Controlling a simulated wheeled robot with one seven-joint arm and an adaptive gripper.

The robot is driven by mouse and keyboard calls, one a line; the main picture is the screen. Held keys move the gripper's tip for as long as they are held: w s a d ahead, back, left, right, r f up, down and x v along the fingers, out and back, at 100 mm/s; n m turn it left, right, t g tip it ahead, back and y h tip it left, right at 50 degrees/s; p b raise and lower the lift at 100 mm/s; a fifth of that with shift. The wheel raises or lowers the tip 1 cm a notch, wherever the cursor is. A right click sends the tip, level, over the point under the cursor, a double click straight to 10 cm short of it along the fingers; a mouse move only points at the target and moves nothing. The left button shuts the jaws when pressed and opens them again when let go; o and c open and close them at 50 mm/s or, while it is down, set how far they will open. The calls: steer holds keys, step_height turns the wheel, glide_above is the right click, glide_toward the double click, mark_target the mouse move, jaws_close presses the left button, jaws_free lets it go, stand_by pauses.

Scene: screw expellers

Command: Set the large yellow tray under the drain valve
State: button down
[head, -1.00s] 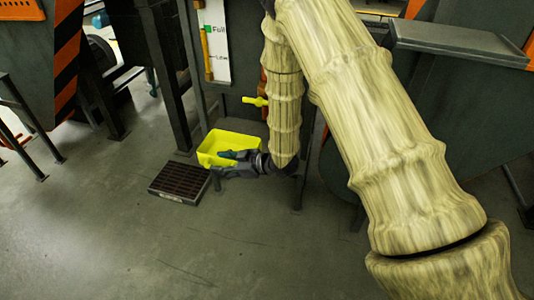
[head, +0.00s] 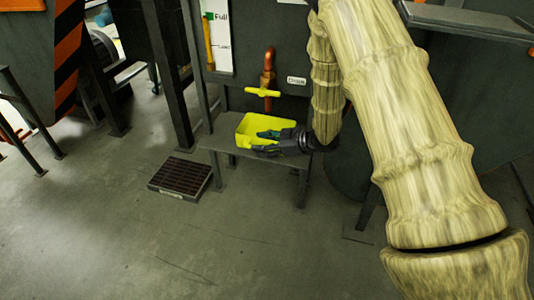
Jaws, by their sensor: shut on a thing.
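The large yellow tray (head: 248,124) is on or just above a low grey stand (head: 224,141), below the drain valve; I cannot tell whether it touches. The valve has a yellow handle (head: 262,92) on a copper pipe (head: 268,66), beside a small "Drain" label. My gripper (head: 262,143) reaches in from the right and is shut on the tray's near right side. My gripper hides part of the tray's near wall.
A dark floor grate (head: 180,178) lies left of the stand. Dark machine legs (head: 168,75) stand at the left, and a grey ledge (head: 465,20) juts out at the upper right. The floor at front left is clear.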

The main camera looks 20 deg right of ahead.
steer(key=shift+w+d, duration=0.15)
steer(key=shift+d, duration=0.35)
steer(key=shift+d+f+b, duration=0.15)
steer(key=shift+f+b, duration=1.2)
steer(key=shift+f, duration=0.4)
steer(key=shift+f, duration=0.15)
steer(key=c, duration=0.8)
jaws_free()
steer(key=p+v, duration=0.3)
steer(key=v, duration=0.4)
steer(key=shift+d+r, duration=0.15)
steer(key=shift+r, duration=0.1)
